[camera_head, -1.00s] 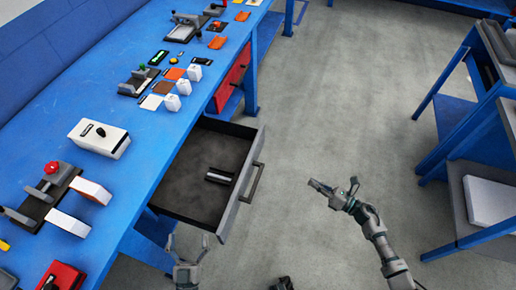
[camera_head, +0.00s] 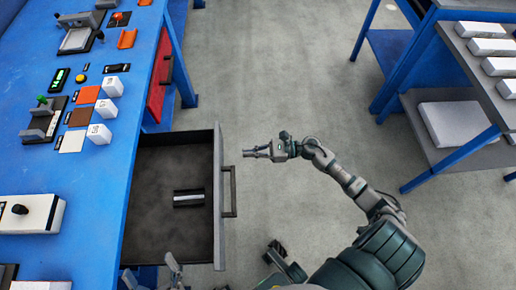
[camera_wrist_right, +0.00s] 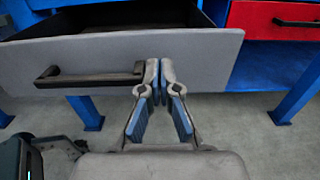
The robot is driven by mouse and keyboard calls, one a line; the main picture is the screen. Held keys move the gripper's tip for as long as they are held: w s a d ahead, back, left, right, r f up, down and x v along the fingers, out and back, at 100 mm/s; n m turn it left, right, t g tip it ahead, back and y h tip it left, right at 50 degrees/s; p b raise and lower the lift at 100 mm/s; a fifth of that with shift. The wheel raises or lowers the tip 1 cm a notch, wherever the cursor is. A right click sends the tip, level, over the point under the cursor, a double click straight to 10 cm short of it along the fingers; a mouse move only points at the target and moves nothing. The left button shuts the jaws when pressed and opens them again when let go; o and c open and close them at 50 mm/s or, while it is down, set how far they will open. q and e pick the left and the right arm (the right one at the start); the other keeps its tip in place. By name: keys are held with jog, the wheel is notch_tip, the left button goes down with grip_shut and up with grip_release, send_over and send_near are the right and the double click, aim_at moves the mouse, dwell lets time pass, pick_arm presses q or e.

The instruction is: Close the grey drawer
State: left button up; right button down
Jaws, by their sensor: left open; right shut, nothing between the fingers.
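The grey drawer (camera_head: 150,215) is pulled well out from under the blue workbench. Its front panel and dark bar handle (camera_head: 229,192) face right, and it also shows in the right wrist view (camera_wrist_right: 200,60) with its handle (camera_wrist_right: 90,75). My right gripper (camera_head: 248,153) is shut and empty, pointing left at the drawer front. In the wrist view its fingertips (camera_wrist_right: 160,65) overlap the panel just right of the handle; I cannot tell whether they touch. My left gripper (camera_head: 151,271) is open at the bottom edge, near the drawer's near side, partly cut off.
A small black and silver item (camera_head: 188,198) lies in the drawer. A closed red drawer (camera_head: 158,85) is farther along the bench. The blue bench top (camera_head: 105,165) carries several parts. Grey floor (camera_head: 280,65) is open between the bench and the shelf rack (camera_head: 420,95) at right.

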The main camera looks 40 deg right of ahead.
aim_at(219, 154)
pick_arm(q)
jog(key=shift+s+r+t, duration=0.4)
jog(key=shift+s+t, duration=0.15)
jog(key=shift+t, duration=0.05)
pick_arm(e)
jog(key=x, duration=0.7)
jog(key=shift+w+a+f, duration=0.1)
jog(key=shift+w+a, duration=0.1)
jog(key=shift+w, duration=0.05)
pick_arm(q)
jog(key=shift+b, duration=0.3)
